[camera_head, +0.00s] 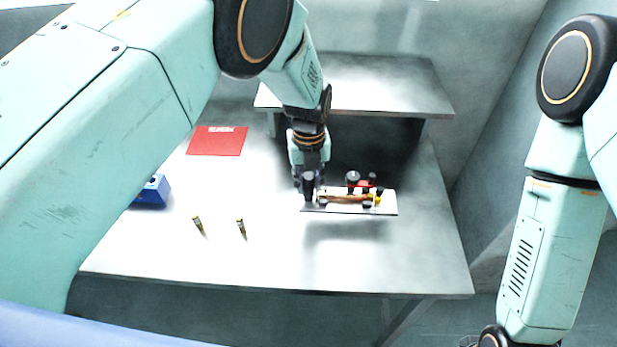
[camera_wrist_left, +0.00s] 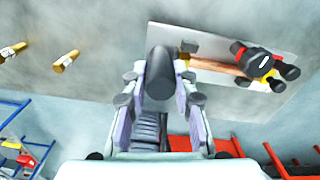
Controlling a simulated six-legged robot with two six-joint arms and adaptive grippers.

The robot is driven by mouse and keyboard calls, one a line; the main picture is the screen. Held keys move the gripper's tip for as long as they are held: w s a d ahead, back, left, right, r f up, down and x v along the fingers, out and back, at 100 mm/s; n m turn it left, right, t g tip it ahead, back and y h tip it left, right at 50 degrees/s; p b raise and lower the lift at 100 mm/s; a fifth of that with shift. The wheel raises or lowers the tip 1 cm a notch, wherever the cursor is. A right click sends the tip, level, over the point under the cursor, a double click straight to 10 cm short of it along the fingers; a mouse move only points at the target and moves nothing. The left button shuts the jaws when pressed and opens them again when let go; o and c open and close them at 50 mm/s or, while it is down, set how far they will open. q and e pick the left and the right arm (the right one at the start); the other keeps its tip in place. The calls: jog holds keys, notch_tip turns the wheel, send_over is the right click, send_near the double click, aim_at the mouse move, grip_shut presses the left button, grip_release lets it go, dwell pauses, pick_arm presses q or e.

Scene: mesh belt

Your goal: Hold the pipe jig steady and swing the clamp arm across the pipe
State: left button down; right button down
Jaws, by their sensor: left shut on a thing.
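The pipe jig (camera_head: 390,209) is a pale flat plate over the middle right of the table, also seen in the left wrist view (camera_wrist_left: 285,40). A copper-coloured pipe (camera_head: 345,198) lies along it, also in the wrist view (camera_wrist_left: 215,67). Red, black and yellow clamp parts (camera_head: 360,184) sit at the pipe's right part; I cannot tell the clamp arm's exact angle. My left gripper (camera_head: 310,188) is shut on a dark upright post (camera_wrist_left: 160,75) at the jig's left end. My right gripper is out of view.
A raised shelf (camera_head: 365,85) is behind. The table's front right (camera_head: 410,265) is clear.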

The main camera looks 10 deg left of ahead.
aim_at(308, 198)
pick_arm(q)
jog(key=shift+w+f+b, duration=0.2)
jog(key=shift+f+b, duration=0.2)
jog(key=shift+f, duration=0.5)
jog(key=shift+s+f+b, duration=0.15)
jog(key=shift+f+b, duration=0.3)
jog(key=shift+f, duration=0.25)
jog(key=shift+f+b, duration=0.45)
jog(key=shift+f, duration=0.5)
jog(key=shift+d, duration=0.1)
jog(key=shift+f, duration=0.6)
jog(key=c, duration=1.1)
grip_release()
jog(key=shift+o, duration=0.2)
